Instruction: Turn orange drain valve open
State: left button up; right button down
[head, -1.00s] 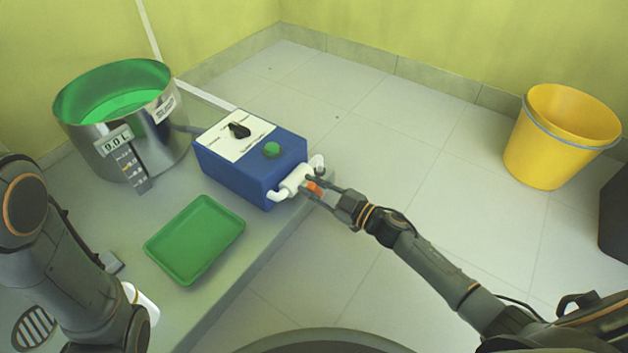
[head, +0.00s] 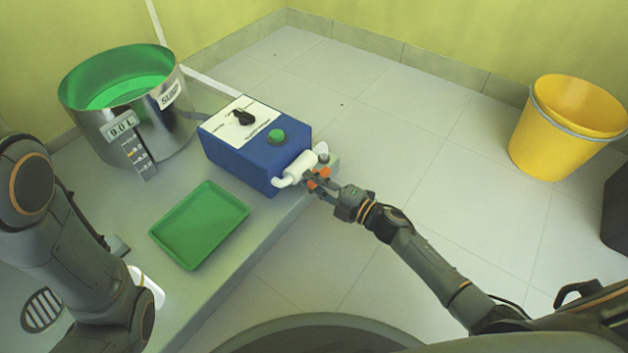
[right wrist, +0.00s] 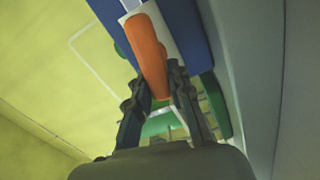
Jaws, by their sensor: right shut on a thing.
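The orange drain valve handle (head: 319,179) sits on the white pipe fitting (head: 299,168) at the right side of the blue pump box (head: 256,146). My right gripper (head: 322,184) is at the handle, its fingers shut on it. In the right wrist view the orange handle (right wrist: 149,55) runs down from the white fitting, and its lower end lies between the two fingertips (right wrist: 158,88). My left arm is at the left of the head view, but its gripper cannot be made out.
A green tray (head: 199,226) lies on the grey bench. A yellow bucket (head: 560,140) stands on the floor at right. The floor between is clear.

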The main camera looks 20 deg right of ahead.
jog(key=shift+f+n, duration=0.3)
jog(key=shift+n, duration=0.8)
jog(key=c, duration=1.2)
grip_release()
jog(key=shift+s+d, duration=0.1)
jog(key=v, duration=1.1)
jog(key=shift+s+d, duration=0.25)
jog(key=shift+s, duration=0.1)
